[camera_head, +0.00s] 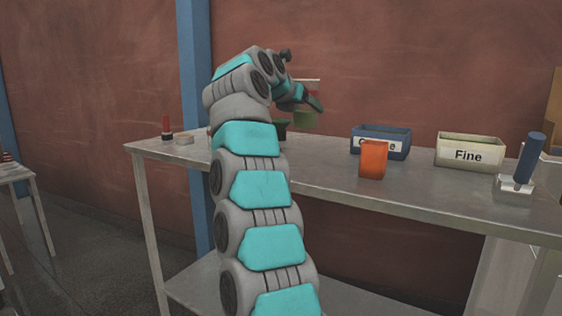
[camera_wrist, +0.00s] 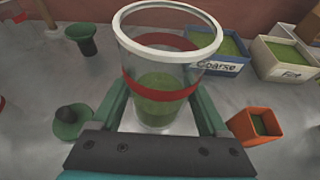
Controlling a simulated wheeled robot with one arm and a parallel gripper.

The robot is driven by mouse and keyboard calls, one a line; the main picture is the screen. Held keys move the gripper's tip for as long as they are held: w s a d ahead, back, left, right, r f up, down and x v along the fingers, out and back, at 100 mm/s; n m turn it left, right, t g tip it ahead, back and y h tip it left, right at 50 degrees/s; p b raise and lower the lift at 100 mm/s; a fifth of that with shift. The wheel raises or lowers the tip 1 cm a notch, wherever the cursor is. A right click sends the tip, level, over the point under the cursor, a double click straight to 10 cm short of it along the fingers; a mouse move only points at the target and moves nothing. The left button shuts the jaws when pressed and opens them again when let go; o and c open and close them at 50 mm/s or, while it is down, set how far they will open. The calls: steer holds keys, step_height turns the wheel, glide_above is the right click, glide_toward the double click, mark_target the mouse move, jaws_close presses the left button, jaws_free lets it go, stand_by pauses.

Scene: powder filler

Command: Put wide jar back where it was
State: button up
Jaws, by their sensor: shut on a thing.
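The wide jar (camera_wrist: 167,70) is a clear jar with a pale rim, a red band and green powder in its lower part. My gripper (camera_wrist: 160,105) is shut on it, with one green finger on each side. The jar stands close to upright in the wrist view. In the head view the jar (camera_head: 304,119) shows just past my wrist, partly hidden by it, and looks raised above the metal table (camera_head: 330,182).
A blue bin labelled "Coarse" (camera_head: 381,141), a cream "Fine" bin (camera_head: 468,150) and an orange container (camera_head: 373,158) stand to the right. Dark green pieces (camera_wrist: 82,38) (camera_wrist: 72,121) stand left of the jar. A blue cylinder (camera_head: 529,157) is at far right.

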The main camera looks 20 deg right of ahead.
steer(key=shift+f+b, duration=4.55)
steer(key=shift+f, duration=0.6)
steer(key=o, duration=1.5)
steer(key=shift+r, duration=0.1)
steer(key=shift+c, duration=0.2)
steer(key=shift+r, duration=0.1)
steer(key=shift+s+a+r, duration=0.1)
steer(key=v, duration=1.1)
steer(key=shift+s+a+r+b, duration=0.2)
steer(key=shift+b, duration=0.2)
